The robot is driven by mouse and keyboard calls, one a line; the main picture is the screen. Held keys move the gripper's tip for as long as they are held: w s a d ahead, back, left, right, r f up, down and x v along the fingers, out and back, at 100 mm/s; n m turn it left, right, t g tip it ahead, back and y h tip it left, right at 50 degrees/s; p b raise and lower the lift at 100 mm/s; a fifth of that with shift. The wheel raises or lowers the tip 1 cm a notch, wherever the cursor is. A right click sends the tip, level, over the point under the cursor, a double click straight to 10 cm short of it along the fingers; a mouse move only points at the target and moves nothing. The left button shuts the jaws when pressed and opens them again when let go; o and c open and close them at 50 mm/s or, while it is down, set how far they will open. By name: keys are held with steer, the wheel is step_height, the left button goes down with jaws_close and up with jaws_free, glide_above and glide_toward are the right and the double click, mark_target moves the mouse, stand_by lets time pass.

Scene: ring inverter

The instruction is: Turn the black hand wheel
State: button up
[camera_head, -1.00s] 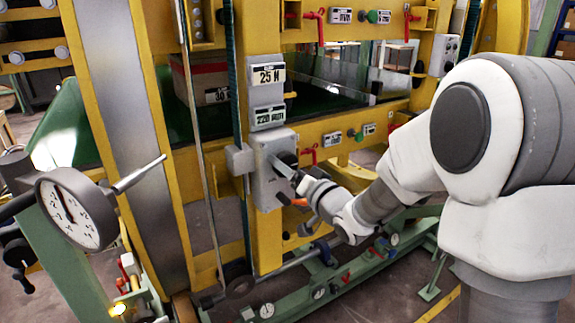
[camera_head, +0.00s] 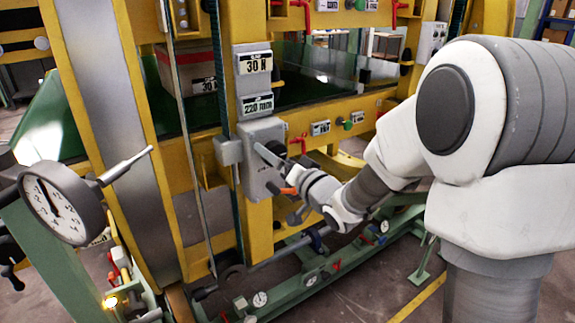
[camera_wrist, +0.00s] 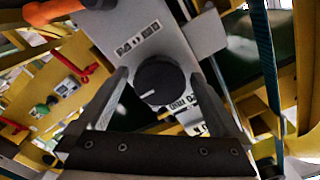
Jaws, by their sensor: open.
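The black hand wheel (camera_wrist: 160,82) is a round dark knob with a pale mark, on a grey control box (camera_head: 262,132) fixed to the yellow frame. My gripper (camera_wrist: 158,76) is open, with one finger on each side of the wheel in the wrist view. Narrow gaps show between wheel and fingers there. I cannot tell how deep the fingers reach over it. In the head view my gripper (camera_head: 270,155) is at the face of the box and largely hides the wheel. The displays above the box read 30 N (camera_head: 255,64) and 220 mm (camera_head: 258,104).
An orange handle (camera_head: 288,191) sticks out just below the wheel; it also shows in the wrist view (camera_wrist: 48,12). Red levers (camera_head: 298,144) are to the right on a yellow beam. A round dial gauge (camera_head: 62,203) stands at left. A red-topped box (camera_head: 190,70) sits behind the frame.

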steer(key=b+v, duration=0.7)
steer(key=v, duration=1)
steer(key=shift+d, duration=0.15)
